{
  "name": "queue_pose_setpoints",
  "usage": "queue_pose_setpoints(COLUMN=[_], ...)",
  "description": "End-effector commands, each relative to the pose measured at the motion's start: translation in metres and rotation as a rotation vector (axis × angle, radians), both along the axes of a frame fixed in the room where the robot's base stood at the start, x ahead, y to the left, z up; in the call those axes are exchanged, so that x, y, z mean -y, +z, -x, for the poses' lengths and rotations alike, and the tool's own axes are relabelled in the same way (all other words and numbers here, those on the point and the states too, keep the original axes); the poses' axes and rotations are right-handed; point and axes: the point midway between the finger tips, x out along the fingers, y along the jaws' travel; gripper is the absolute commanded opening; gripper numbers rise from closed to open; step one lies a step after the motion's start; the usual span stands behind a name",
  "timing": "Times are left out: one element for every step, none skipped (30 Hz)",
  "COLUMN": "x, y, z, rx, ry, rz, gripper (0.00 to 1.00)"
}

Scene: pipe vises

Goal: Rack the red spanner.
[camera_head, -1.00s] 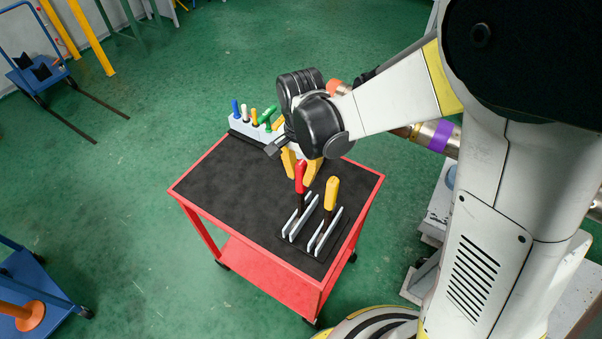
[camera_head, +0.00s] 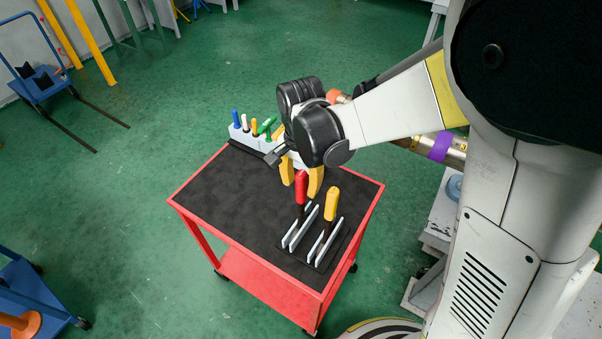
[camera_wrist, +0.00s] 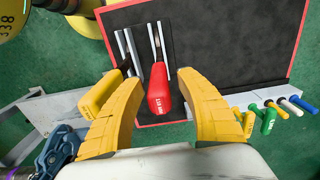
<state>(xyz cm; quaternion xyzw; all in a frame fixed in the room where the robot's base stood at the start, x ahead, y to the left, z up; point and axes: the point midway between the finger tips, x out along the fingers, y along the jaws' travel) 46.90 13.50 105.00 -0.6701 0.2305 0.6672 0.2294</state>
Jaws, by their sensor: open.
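The red spanner (camera_head: 301,189) stands upright in the left slot of a low rack with pale upright plates (camera_head: 325,245), red handle up. In the wrist view the red handle (camera_wrist: 159,92) lies between my two yellow fingers, with visible gaps on both sides; its dark shank runs between the plates. My gripper (camera_head: 301,180) is open and empty, its fingers close behind and beside the top of the red handle. It also shows in the wrist view (camera_wrist: 157,84). A yellow-handled tool (camera_head: 331,201) stands in the neighbouring slot, outside my left finger in the wrist view.
The rack sits on the black top of a red cart (camera_head: 222,209). A pale holder (camera_head: 240,137) with several coloured-handled tools stands at the cart's far edge. The cart's left and middle are clear. A blue trolley (camera_head: 35,300) stands at lower left.

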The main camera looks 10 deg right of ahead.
Motion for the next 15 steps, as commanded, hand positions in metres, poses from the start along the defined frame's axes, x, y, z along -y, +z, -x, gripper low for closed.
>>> queue_pose_setpoints(x=[0.000,0.000,0.000,0.000,0.000,0.000,0.000,0.000,0.000,0.000,0.000,0.000,0.000,0.000,0.000], y=[0.006,0.011,0.019,0.025,0.032,0.041,0.048,0.055,0.064,0.071,0.077,0.085,0.090,0.095,0.100], z=[0.000,0.000,0.001,0.001,0.001,0.001,0.001,0.001,0.001,0.001,0.001,0.001,0.001,0.001,0.001], rx=[0.000,0.000,0.000,0.000,0.000,0.000,0.000,0.000,0.000,0.000,0.000,0.000,0.000,0.000,0.000], ry=[0.000,0.000,0.000,0.000,0.000,0.000,0.000,0.000,0.000,0.000,0.000,0.000,0.000,0.000,0.000], rz=[0.000,0.000,0.000,0.000,0.000,0.000,0.000,0.000,0.000,0.000,0.000,0.000,0.000,0.000,0.000], gripper=[0.43,0.43,0.43,0.43,0.43,0.43,0.43,0.43,0.43,0.43,0.43,0.43,0.43,0.43,0.43])
